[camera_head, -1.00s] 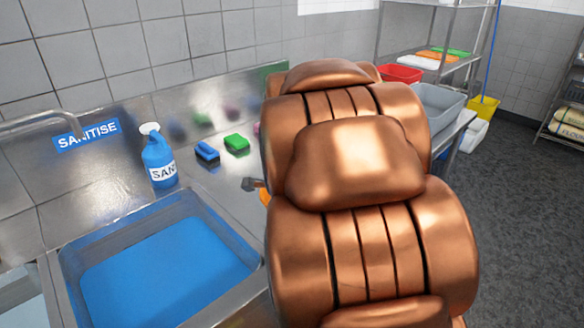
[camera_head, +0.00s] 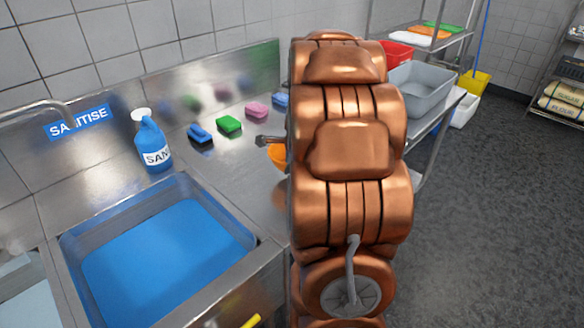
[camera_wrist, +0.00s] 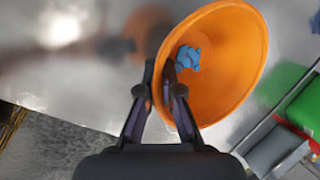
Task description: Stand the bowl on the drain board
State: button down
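The orange bowl (camera_head: 277,157) shows partly behind my arm, over the steel drain board (camera_head: 232,170) right of the blue-filled sink. In the wrist view the bowl (camera_wrist: 247,60) is tilted, with its open side toward the camera and a small blue patch inside. My gripper (camera_wrist: 161,72) has one finger inside the bowl and one outside, closed on its wall. In the head view my gripper (camera_head: 268,141) is only partly visible. An orange reflection lies below the bowl; it appears held above the steel, though contact is hard to judge.
Blue (camera_head: 200,134), green (camera_head: 229,124) and pink (camera_head: 257,110) sponges line the back of the board. A sanitiser bottle (camera_head: 152,142) stands behind the sink (camera_head: 160,250). A grey tub (camera_head: 422,88) is on the right. Steel in front of the sponges is clear.

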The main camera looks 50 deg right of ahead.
jog(key=shift+w+d+f+p, duration=0.1)
jog(key=shift+w+d+p, duration=0.1)
jog(key=shift+w+d, duration=0.35)
jog(key=shift+w+d+p, duration=0.15)
jog(key=shift+w+d, duration=0.1)
jog(key=shift+d, duration=0.5)
jog(key=shift+f+p, duration=0.7)
jog(key=shift+f, duration=1.05)
jog(key=shift+f, duration=0.15)
jog(key=c, duration=1.3)
grip_release()
jog(key=b+v, duration=0.3)
jog(key=v, duration=0.9)
jog(key=shift+a, duration=0.1)
